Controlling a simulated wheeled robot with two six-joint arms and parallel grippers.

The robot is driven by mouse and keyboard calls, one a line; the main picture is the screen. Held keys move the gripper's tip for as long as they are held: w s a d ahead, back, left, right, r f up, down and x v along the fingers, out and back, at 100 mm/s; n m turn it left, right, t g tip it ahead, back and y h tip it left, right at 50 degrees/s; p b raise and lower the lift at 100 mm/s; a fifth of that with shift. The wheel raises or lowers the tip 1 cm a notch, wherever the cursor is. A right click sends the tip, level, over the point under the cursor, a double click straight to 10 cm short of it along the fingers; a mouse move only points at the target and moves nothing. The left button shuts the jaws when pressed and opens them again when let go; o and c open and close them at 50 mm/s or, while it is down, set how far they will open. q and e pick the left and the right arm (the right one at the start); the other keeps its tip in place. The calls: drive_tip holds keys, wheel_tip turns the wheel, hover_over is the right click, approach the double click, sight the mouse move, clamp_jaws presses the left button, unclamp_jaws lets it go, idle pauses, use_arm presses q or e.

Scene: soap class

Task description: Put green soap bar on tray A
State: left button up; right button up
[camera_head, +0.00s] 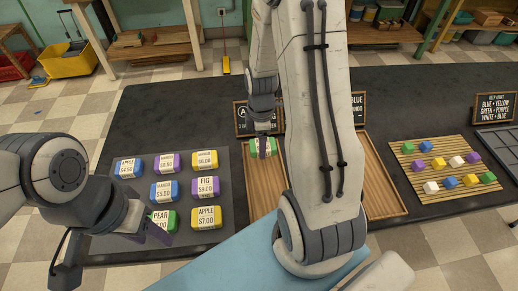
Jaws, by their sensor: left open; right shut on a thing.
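A green soap bar (271,147) with a pale label is held by my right gripper (263,138), whose jaws are shut on it. It hangs over the far part of the left wooden tray (260,193); I cannot tell whether it touches the tray. Another green bar labelled PEAR (163,219) lies on the grey mat, partly hidden by my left gripper. My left gripper (152,232) is open at the mat's near edge, low over that bar.
Several blue, purple and yellow labelled bars lie on the grey mat (231,170). A second wooden tray (383,194) is right of my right arm, which hides part of both trays. A slatted board (402,147) at right holds several coloured blocks.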

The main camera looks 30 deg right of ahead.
drive_tip(key=shift+w+f, duration=0.2)
drive_tip(key=shift+w, duration=0.15)
wheel_tip(320, 180, down, 4)
drive_tip(key=shift+f, duration=0.1)
drive_tip(key=shift+f+b, duration=0.15)
drive_tip(key=shift+b, duration=0.15)
drive_tip(key=o, duration=1.5)
drive_tip(key=shift+c, duration=0.2)
